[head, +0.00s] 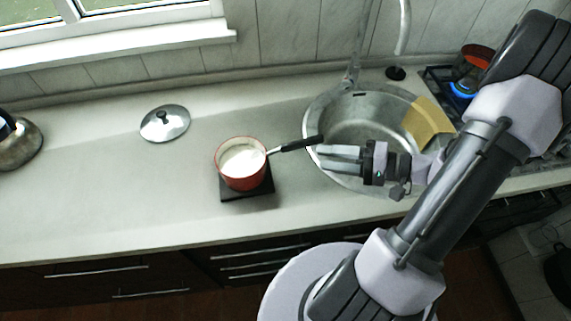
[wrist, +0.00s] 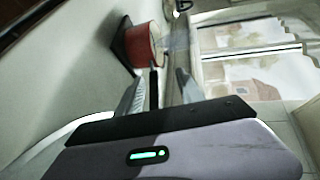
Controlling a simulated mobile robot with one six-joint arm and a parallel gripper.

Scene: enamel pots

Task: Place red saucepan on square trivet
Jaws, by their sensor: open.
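The red saucepan (head: 245,172) with white contents stands upright on the dark square trivet (head: 262,188) on the counter. Its black handle (head: 298,144) points right, toward the sink. My gripper (head: 322,155) is open at the end of the handle, its fingers pointing left. In the wrist view, the red saucepan (wrist: 143,44) sits on the dark trivet (wrist: 122,47), and the handle (wrist: 153,88) reaches between the two open fingertips (wrist: 152,85). I cannot tell whether the fingers touch the handle.
A metal lid (head: 165,123) lies on the counter at left, with a kettle (head: 18,140) at the far left edge. A round sink (head: 350,110) with a yellow board (head: 427,122) is at right. A lit burner (head: 462,88) with a pan (head: 476,58) is beyond it.

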